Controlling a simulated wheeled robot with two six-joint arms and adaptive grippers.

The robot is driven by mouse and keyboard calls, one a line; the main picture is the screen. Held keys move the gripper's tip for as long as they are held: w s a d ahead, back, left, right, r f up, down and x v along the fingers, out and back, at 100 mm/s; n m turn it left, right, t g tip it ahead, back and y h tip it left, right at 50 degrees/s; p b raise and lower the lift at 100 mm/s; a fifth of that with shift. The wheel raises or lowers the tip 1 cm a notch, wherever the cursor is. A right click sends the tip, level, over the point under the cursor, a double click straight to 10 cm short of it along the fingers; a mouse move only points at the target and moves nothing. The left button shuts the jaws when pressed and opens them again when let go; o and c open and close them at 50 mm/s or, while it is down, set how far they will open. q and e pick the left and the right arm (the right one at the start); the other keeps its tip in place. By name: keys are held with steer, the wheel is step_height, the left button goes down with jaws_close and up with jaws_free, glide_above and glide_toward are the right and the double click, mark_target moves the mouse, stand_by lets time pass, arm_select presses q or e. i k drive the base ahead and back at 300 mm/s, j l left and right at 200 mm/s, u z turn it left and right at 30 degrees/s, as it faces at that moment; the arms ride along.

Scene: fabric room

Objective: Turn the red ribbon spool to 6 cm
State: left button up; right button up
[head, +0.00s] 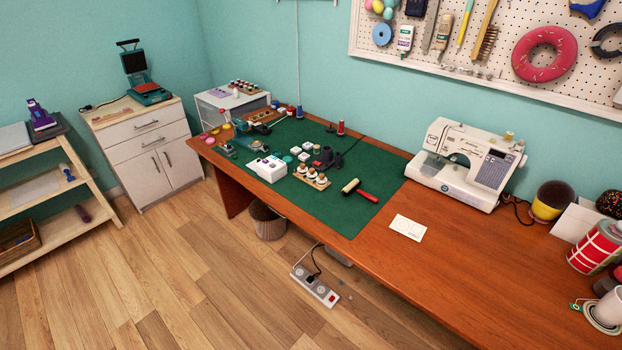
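I cannot tell for certain which of these is the red ribbon spool, and no length marking is readable. Neither of my grippers is in view.
A white sewing machine (467,163) stands at the back of the table (440,265). A white card (407,228) lies before it. A red-handled roller (360,190) lies on the mat. The table's middle front is clear.

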mark_target(302, 170)
steer(key=i, duration=0.95)
steer(key=u, duration=1.65)
